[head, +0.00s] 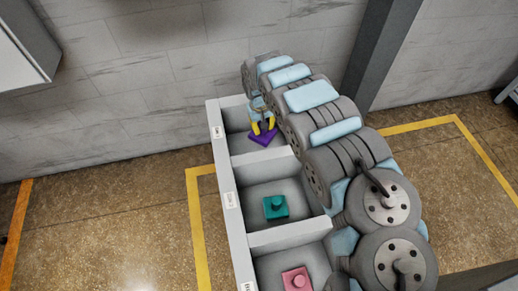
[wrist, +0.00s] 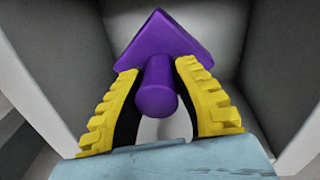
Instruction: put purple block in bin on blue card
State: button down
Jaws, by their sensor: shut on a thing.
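The purple block (head: 263,138) is a flat triangle with a round knob. It is in the far compartment of the grey bin row (head: 222,160). In the wrist view the purple block (wrist: 165,45) points away between grey walls. My gripper (head: 264,122) has yellow ridged fingers, one on each side of the knob. In the wrist view my gripper (wrist: 157,85) is shut on the knob. I cannot tell whether the block touches the compartment floor. I make out no blue card in either view.
A teal block (head: 276,207) sits in the middle compartment and a pink block (head: 295,282) in the near one. Small white labels mark the bin row's left rim. A grey wall (head: 130,90) stands behind. Yellow floor lines (head: 195,220) run around the row. My arm covers its right side.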

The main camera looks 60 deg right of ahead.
aim_at(259, 136)
jog(key=n, duration=0.2)
jog(key=w+n+p, duration=0.1)
jog(key=shift+a+r+n, duration=0.35)
jog(key=shift+a+n, duration=0.05)
jog(key=shift+w+a+f+n, duration=0.1)
jog(key=shift+f+n, duration=0.1)
jog(key=shift+n, duration=0.1)
jog(key=shift+f+b, duration=0.95)
jog(key=shift+f, duration=1.75)
jog(key=shift+f, duration=0.1)
jog(key=shift+f+b, duration=0.75)
jog(key=shift+f, duration=1.25)
jog(key=c, duration=0.9)
grip_release()
jog(key=shift+f, duration=0.1)
